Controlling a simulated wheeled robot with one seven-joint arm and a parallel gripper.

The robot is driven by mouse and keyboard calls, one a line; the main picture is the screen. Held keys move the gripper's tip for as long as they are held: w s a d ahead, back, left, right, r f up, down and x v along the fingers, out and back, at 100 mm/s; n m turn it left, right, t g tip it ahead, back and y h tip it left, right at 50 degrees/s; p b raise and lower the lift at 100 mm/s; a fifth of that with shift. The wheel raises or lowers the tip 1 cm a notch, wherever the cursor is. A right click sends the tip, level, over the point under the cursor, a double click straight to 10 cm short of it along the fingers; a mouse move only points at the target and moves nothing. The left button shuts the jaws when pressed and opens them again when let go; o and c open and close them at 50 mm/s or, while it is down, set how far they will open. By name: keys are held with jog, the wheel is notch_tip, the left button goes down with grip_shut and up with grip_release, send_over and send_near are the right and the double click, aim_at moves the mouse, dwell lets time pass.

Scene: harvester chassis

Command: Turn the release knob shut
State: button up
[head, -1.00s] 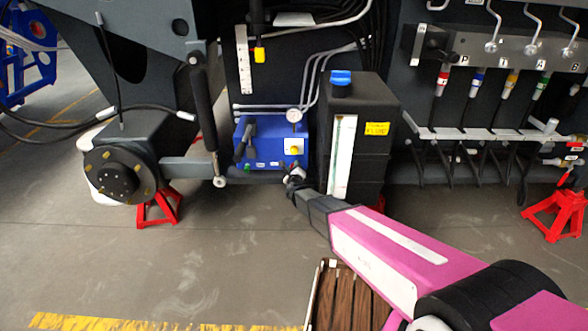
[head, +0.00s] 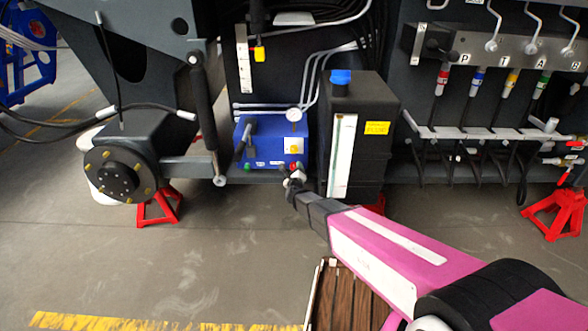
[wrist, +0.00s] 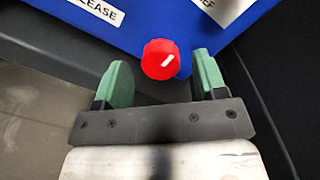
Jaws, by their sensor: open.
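The blue hydraulic unit (head: 268,150) sits under the chassis, left of a black tank, in the head view. A red knob (wrist: 160,60) with a white pointer mark is on its blue face in the wrist view. A partly cut-off label ending in "LEASE" (wrist: 97,12) is up and left of it. My gripper (wrist: 155,82) is open, with one green finger on each side of the knob's lower part and a gap on both sides. In the head view my gripper (head: 294,178) is at the unit's lower right corner, where it is small.
The black tank (head: 352,135) with a blue cap and sight glass stands close to the right of my gripper. A black lever (head: 247,138) and a yellow knob (head: 294,145) are on the unit. A black panel edge (wrist: 285,80) is right of my gripper.

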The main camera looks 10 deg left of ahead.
jog(key=v, duration=0.8)
jog(key=shift+s, duration=0.2)
jog(key=shift+d, duration=0.1)
